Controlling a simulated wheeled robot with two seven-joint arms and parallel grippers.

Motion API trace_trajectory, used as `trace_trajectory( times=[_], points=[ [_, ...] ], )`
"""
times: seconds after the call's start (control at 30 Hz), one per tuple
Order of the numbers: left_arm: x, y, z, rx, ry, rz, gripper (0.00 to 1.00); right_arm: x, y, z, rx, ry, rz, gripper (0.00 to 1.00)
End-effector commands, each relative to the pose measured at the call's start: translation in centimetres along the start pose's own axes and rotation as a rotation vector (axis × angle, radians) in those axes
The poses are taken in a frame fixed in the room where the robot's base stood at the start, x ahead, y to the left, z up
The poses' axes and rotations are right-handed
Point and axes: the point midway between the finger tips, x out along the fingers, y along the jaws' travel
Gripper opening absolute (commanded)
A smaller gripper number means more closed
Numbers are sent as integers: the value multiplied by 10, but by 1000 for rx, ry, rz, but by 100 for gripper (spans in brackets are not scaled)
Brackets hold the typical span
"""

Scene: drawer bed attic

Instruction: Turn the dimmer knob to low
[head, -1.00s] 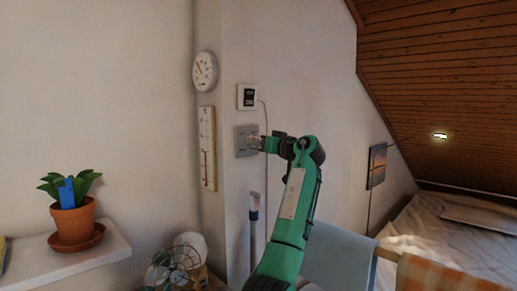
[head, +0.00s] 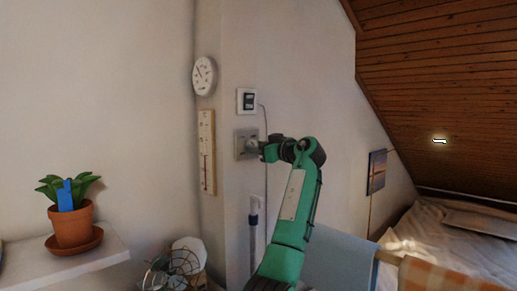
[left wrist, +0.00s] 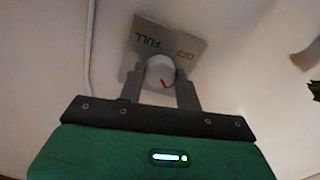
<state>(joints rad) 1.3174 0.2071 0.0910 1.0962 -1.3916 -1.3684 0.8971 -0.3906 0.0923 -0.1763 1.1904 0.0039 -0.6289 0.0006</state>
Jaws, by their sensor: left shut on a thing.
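The dimmer is a grey square plate (head: 241,144) on the wall, below a small white device with a dark display. In the left wrist view the plate (left wrist: 190,45) carries the words OFF and FULL, seen upside down. A round whitish knob (left wrist: 160,72) with a red mark sits on it. My left gripper (left wrist: 161,88) has one finger on each side of the knob and is shut on it. In the head view the left gripper (head: 260,149) reaches the plate from the right and hides part of the knob. My right gripper is not in view.
A white device (head: 247,100) with a cable hangs above the plate. A round dial (head: 205,74) and a thermometer (head: 207,152) hang left of it. A potted plant (head: 72,222) stands on a shelf (head: 75,263) at left. A wire-caged object (head: 185,262) is below.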

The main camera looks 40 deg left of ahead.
Motion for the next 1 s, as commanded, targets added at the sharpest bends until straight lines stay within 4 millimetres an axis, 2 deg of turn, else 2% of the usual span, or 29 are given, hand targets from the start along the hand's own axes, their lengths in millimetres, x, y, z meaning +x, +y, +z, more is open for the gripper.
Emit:
trace_trajectory(
  times=[0.23,0.27,0.33,0.37,0.63,0.73,0.8,0.87,1.0],
  points=[
    [0,0,0,1,-1,-1,12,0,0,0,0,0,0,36],
    [0,0,0,1,0,-1,40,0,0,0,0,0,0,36],
    [0,0,0,1,0,-1,54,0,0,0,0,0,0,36],
    [0,0,0,1,0,-1,56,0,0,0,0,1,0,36],
    [-1,0,0,1,0,0,56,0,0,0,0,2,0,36],
    [-7,0,1,1,0,1,56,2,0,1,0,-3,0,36],
    [-16,0,2,1,0,1,56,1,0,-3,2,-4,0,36],
    [-27,0,2,1,1,3,56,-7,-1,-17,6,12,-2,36],
    [-60,0,3,0,-1,4,56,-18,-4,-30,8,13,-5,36]
  ],
)
